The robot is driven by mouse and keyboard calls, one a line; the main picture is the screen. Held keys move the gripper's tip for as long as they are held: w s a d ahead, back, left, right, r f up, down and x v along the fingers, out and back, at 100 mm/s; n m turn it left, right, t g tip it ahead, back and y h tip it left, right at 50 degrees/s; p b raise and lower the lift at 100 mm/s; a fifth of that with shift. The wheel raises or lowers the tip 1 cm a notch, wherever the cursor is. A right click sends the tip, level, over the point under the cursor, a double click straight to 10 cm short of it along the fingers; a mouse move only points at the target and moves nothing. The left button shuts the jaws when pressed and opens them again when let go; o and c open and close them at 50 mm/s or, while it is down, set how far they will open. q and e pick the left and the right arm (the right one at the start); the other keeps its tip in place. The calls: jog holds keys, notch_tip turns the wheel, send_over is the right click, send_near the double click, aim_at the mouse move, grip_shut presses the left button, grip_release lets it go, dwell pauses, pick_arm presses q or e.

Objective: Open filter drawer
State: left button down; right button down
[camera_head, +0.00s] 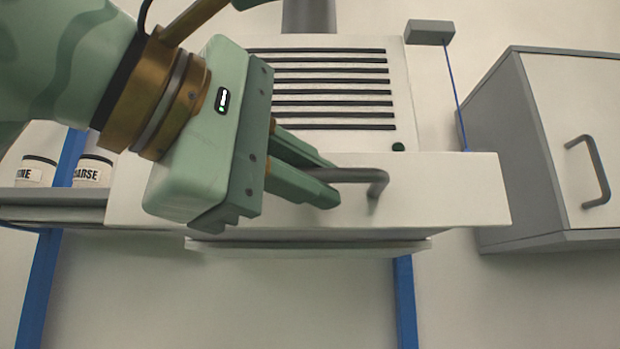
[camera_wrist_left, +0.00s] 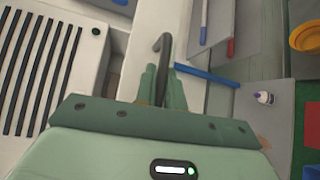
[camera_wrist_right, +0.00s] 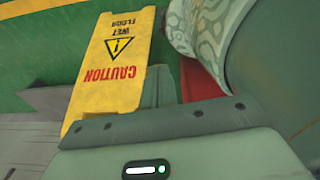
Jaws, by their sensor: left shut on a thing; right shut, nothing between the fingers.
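The filter drawer has a wide white front (camera_head: 450,195) below a white unit with dark horizontal slots (camera_head: 325,90). Its grey bar handle (camera_head: 378,180) sits on that front. My left gripper (camera_head: 325,183) is shut on the handle, with its fingers around the left part of the bar. The handle's bent end (camera_wrist_left: 163,42) sticks out beyond the fingers in the left wrist view. There, a narrow dark gap shows between the slotted unit and the drawer front. My right gripper (camera_wrist_right: 160,80) is shut and empty, seen only in the right wrist view.
A grey cabinet with a white handled door (camera_head: 570,130) stands at the right. Labelled white jars (camera_head: 92,170) stand on a shelf (camera_head: 50,197) at the left. A yellow caution sign (camera_wrist_right: 110,65) is close to my right gripper.

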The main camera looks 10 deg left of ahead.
pick_arm(q)
jog(key=shift+f, duration=0.1)
jog(key=c, duration=1.5)
grip_release()
jog(key=v, duration=1.6)
jog(key=shift+s+a, duration=0.1)
